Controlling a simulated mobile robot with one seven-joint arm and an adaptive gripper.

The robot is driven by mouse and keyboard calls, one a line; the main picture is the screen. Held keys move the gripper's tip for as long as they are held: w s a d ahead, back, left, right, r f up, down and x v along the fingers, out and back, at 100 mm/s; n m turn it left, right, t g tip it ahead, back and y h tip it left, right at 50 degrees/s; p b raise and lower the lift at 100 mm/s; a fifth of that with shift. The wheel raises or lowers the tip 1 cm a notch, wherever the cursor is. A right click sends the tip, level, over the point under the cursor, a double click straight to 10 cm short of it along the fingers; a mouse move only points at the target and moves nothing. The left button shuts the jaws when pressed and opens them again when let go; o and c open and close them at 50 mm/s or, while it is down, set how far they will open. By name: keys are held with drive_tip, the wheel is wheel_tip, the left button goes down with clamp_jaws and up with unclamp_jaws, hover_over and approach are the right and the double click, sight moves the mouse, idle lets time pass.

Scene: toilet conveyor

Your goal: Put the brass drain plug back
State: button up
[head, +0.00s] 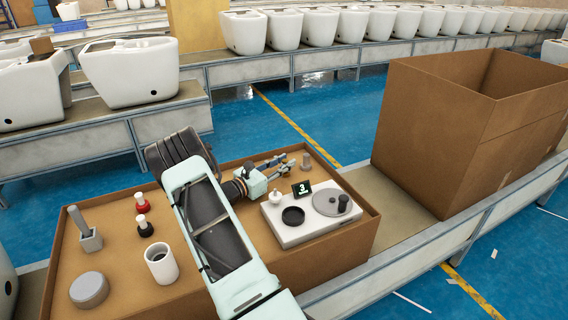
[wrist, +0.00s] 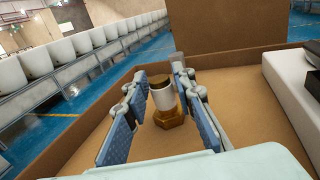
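The brass drain plug (wrist: 168,117) stands upright on the brown tray floor in the wrist view. It has a hexagonal brass base, a white middle band and a brass top. In the head view the plug (head: 306,161) is small, near the tray's back edge. My gripper (wrist: 165,85) is open, with one blue-padded finger on each side of the plug in the wrist view. I see gaps between the fingers and the plug. In the head view my gripper (head: 286,164) reaches toward the plug from the left.
A white device (head: 310,225) with a black ring (head: 293,216), round plate and display sits just in front. The tray wall (wrist: 235,58) rises behind the plug.

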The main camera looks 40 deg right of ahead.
drive_tip(key=shift+o, duration=0.7)
drive_tip(key=shift+r, duration=0.1)
drive_tip(key=shift+r, duration=0.15)
drive_tip(key=a+p, duration=0.1)
drive_tip(key=a, duration=1.1)
drive_tip(key=shift+s+p, duration=0.1)
drive_tip(key=shift+p, duration=0.2)
